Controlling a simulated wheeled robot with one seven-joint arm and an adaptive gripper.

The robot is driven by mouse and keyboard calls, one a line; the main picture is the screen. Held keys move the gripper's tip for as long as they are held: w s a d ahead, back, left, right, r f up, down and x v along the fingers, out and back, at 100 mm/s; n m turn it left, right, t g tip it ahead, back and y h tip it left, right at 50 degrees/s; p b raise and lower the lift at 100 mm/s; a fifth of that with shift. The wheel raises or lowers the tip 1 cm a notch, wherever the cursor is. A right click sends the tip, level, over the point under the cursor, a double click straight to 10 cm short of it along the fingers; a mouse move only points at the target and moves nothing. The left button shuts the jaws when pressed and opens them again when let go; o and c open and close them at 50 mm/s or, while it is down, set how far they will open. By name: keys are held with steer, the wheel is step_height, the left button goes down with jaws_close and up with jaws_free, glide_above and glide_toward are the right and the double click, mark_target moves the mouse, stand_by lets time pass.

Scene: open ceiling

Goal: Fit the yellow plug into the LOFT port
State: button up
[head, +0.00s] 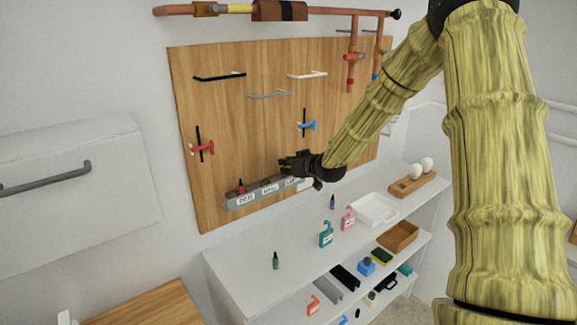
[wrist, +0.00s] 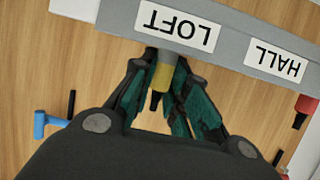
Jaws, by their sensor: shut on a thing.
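The yellow plug (wrist: 162,77), with a dark tail, is between the fingers of my gripper (wrist: 159,68) in the wrist view. My gripper is shut on it. The plug's far end meets a grey stub under the LOFT label (wrist: 178,26); I cannot tell whether it is seated in the port. The grey port strip (wrist: 228,52) appears upside down here. In the head view my gripper (head: 288,167) is at the right part of the strip (head: 233,205), and it hides the plug and the LOFT port.
A red plug (wrist: 306,106) stands in the strip beyond the HALL label (wrist: 275,61). The strip is on a wooden board (head: 225,120) with handles, a red valve (head: 202,147) and a blue valve (head: 307,125). A white shelf (head: 235,268) with bottles and trays is below.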

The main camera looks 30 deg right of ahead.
steer(key=shift+f, duration=0.3)
steer(key=o, duration=0.9)
steer(key=shift+c, duration=0.2)
steer(key=v, duration=1.2)
steer(key=shift+d+f, duration=0.1)
steer(key=shift+f, duration=0.05)
